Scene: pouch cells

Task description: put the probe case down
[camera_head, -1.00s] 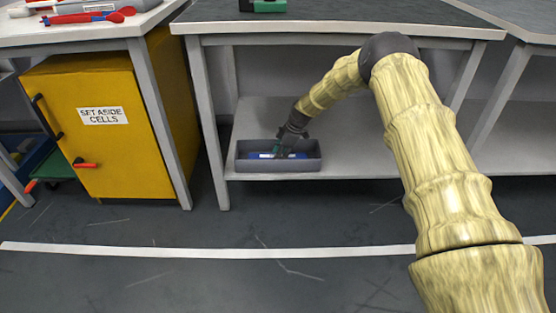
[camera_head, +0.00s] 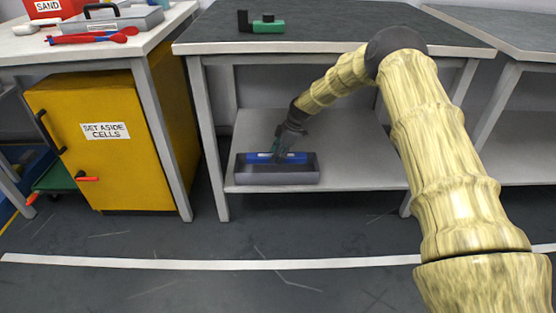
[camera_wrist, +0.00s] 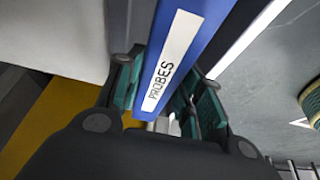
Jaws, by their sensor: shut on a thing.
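The probe case is a blue bar with a white label reading PROBES. In the wrist view the probe case (camera_wrist: 207,38) runs between the two green finger pads of my gripper (camera_wrist: 165,92), which is shut on it. In the head view my gripper (camera_head: 281,154) reaches down onto the probe case (camera_head: 262,157), at the back rim of a grey open bin (camera_head: 276,179) on the lower shelf. I cannot tell how far the case sits above the bin floor. Part of the case is hidden behind my fingers.
The lower shelf (camera_head: 350,172) has clear room right of the bin. The bench top (camera_head: 350,28) hangs above my forearm and carries a green and black object (camera_head: 262,24). A yellow cabinet labelled SET ASIDE CELLS (camera_head: 110,165) stands left, beside the bench leg.

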